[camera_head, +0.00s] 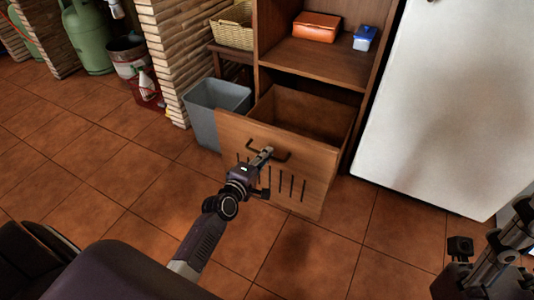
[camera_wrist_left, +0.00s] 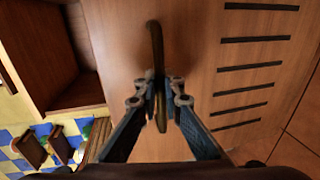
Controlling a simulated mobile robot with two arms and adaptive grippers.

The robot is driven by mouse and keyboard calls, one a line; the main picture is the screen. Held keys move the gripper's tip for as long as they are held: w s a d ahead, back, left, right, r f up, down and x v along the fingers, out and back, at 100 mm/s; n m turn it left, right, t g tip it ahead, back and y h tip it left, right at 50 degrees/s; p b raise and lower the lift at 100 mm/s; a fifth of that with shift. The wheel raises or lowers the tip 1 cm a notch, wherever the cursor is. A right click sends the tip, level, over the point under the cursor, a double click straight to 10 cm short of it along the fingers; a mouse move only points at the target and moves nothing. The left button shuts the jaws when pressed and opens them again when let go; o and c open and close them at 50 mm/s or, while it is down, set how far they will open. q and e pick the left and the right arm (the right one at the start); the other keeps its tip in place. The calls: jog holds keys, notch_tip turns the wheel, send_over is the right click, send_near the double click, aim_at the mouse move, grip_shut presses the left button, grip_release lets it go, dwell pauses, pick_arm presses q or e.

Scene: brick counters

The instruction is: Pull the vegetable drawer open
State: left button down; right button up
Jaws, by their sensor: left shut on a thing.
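The wooden vegetable drawer (camera_head: 305,166) stands pulled out from the lower part of a wooden cabinet, and its inside shows in the head view. Its front has a dark bar handle (camera_head: 284,156) and a row of vertical slots. My left gripper (camera_head: 264,155) is at the handle. In the left wrist view its two fingers (camera_wrist_left: 160,90) are closed on the handle (camera_wrist_left: 155,45), in front of the drawer's front panel (camera_wrist_left: 195,60). Parts of my right arm show at the lower right of the head view, with its gripper (camera_head: 485,262) unclear.
A grey bin (camera_head: 205,118) stands close to the drawer's left side. A white fridge (camera_head: 440,110) stands to the right. A shelf above holds an orange box (camera_head: 315,27) and a blue container (camera_head: 365,38). Tiled floor (camera_head: 130,195) is clear in front.

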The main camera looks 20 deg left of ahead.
pick_arm(q)
jog(key=c, duration=2.1)
grip_release()
jog(key=shift+s, duration=0.1)
jog(key=v, duration=1.2)
